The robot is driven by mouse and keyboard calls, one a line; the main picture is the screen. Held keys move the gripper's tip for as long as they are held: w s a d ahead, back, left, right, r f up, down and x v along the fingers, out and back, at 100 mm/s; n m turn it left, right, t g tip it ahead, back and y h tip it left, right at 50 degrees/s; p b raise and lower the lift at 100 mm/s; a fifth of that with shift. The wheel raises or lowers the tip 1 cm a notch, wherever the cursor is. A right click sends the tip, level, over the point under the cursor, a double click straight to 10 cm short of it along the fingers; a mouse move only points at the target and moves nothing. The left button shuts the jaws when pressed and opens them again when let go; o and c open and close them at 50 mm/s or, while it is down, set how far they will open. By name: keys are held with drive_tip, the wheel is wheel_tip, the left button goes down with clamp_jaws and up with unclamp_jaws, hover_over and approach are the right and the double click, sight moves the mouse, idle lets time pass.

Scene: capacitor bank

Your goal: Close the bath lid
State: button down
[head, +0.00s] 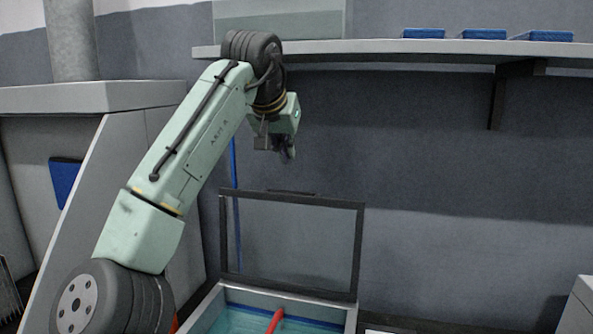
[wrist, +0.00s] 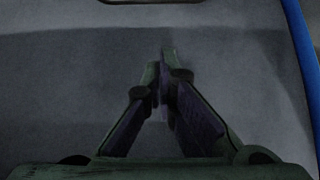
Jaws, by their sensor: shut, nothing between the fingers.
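The bath lid (head: 361,250) is a dark frame with a clear pane, standing upright at the back edge of the bath (head: 208,304). A dark handle (head: 292,192) sits along the lid's top edge. The bath is open, with blue-green liquid inside. My gripper (head: 288,152) is above the lid's top edge and apart from it in the head view. In the wrist view my gripper (wrist: 162,62) is shut and empty, its fingers meeting. The dark bar at the top edge of the wrist view is cut off, and I cannot tell what it is.
A red rod-like thing (head: 275,321) is in the bath. A shelf (head: 450,48) with several blue items runs along the wall at upper right. A grey cabinet (head: 95,97) stands at left.

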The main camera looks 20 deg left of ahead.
drive_tip(key=p+x, duration=0.3)
drive_tip(key=x, duration=0.7)
drive_tip(key=s, duration=0.4)
drive_tip(key=shift+s+p, duration=0.15)
drive_tip(key=shift+p, duration=0.15)
drive_tip(key=shift+d+f, duration=0.1)
